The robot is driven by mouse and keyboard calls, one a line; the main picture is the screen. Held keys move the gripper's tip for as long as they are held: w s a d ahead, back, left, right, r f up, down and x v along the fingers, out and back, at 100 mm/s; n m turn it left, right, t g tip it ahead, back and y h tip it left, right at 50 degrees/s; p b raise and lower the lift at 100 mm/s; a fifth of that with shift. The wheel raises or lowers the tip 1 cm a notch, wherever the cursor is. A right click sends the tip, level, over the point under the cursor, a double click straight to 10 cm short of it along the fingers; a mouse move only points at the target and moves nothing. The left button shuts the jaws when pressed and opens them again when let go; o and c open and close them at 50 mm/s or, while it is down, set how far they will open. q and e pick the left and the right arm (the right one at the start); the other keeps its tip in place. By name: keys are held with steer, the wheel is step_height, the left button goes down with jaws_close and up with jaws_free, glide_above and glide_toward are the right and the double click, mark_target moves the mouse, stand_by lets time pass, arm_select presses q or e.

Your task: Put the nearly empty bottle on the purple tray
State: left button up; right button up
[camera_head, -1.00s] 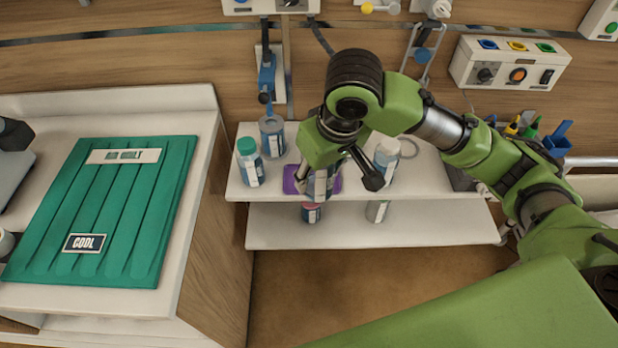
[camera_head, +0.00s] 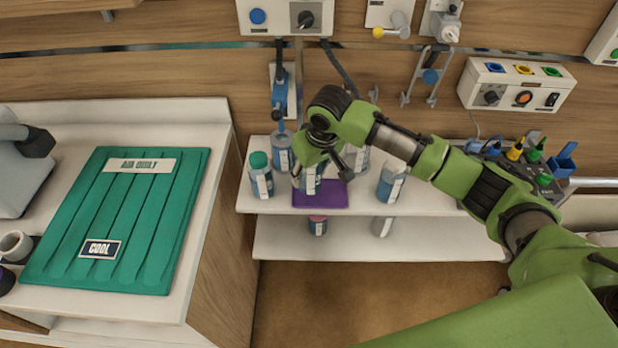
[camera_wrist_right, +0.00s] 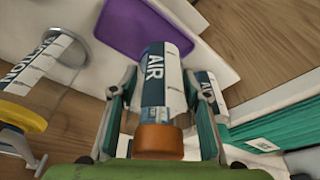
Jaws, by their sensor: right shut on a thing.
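The purple tray (camera_head: 325,201) lies on the upper white shelf; it also shows in the right wrist view (camera_wrist_right: 122,29). My right gripper (camera_head: 318,170) is over the tray's left part. It is shut on a bottle (camera_head: 312,184) with a white and dark blue label. In the right wrist view the held bottle (camera_wrist_right: 155,75) is between the two fingers (camera_wrist_right: 158,100), its orange-brown cap towards me. Its liquid level is not clear. I cannot tell whether its base touches the tray. My left gripper is not in view.
A green-capped bottle (camera_head: 260,175) and a blue bottle (camera_head: 281,150) stand left of the tray, and another bottle (camera_head: 391,180) right of it. A lower shelf (camera_head: 350,243) holds two containers. A green ribbed panel (camera_head: 120,220) lies on the left cabinet.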

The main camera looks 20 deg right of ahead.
mark_target(309, 180)
steer(key=shift+w+f, duration=0.3)
steer(key=shift+f, duration=0.3)
step_height(309, 180, down, 2)
steer(key=shift+f+p, duration=0.1)
steer(key=shift+p, duration=0.6)
steer(key=shift+f, duration=0.2)
steer(key=o, duration=1.1)
steer(key=shift+f, duration=0.1)
steer(key=shift+o, duration=0.2)
steer(key=b+v, duration=0.1)
steer(key=v, duration=1.1)
steer(key=shift+b, duration=0.3)
